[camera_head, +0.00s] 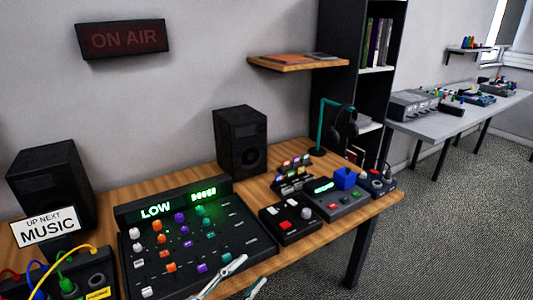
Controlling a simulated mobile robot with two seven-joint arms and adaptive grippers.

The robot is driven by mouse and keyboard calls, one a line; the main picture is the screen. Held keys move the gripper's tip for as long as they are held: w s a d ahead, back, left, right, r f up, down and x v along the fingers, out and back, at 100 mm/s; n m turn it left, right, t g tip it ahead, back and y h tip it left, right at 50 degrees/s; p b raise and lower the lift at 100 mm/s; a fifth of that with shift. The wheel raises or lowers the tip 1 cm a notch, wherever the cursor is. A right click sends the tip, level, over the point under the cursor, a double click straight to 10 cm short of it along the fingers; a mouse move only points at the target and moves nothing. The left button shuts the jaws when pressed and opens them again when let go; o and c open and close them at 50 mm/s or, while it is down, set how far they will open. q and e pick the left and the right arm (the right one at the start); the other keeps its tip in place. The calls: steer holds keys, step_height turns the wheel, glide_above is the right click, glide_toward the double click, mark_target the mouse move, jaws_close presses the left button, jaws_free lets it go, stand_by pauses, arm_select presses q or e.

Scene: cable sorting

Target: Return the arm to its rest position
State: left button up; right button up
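My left gripper (252,270) shows at the bottom edge of the head view, near the front right corner of the black mixer (252,238). Its two pale fingers are apart, with nothing visible between them. The rest of that arm is out of the picture. My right gripper is not in view. At the lower left, yellow, blue, green and red cables (66,258) run to a black box (98,268), partly cut off by the picture's edge.
A wooden desk (340,222) carries two black speakers (240,142), a black button box (290,220), a grey device with a blue block (345,179) and a headphone stand (321,125). A black shelf (350,70) stands behind. Open carpet (440,230) lies to the right.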

arm_select(q)
steer(key=s+a+f+n+g+y, duration=0.1)
steer(key=s+a+f+n+y, duration=0.3)
steer(key=f, duration=0.4)
steer(key=s+a+f+n+g+y, duration=0.1)
steer(key=s+a+f+n+y, duration=0.2)
steer(key=f, duration=0.6)
steer(key=s+a+f+n+g+y, duration=0.2)
steer(key=s+a+f+n+y, duration=0.2)
steer(key=s+a+f, duration=0.3)
step_height(320, 180, down, 2)
steer(key=shift+a+f+n+y, duration=0.25)
steer(key=shift+a+n+y, duration=0.05)
steer(key=shift+a+n, duration=0.5)
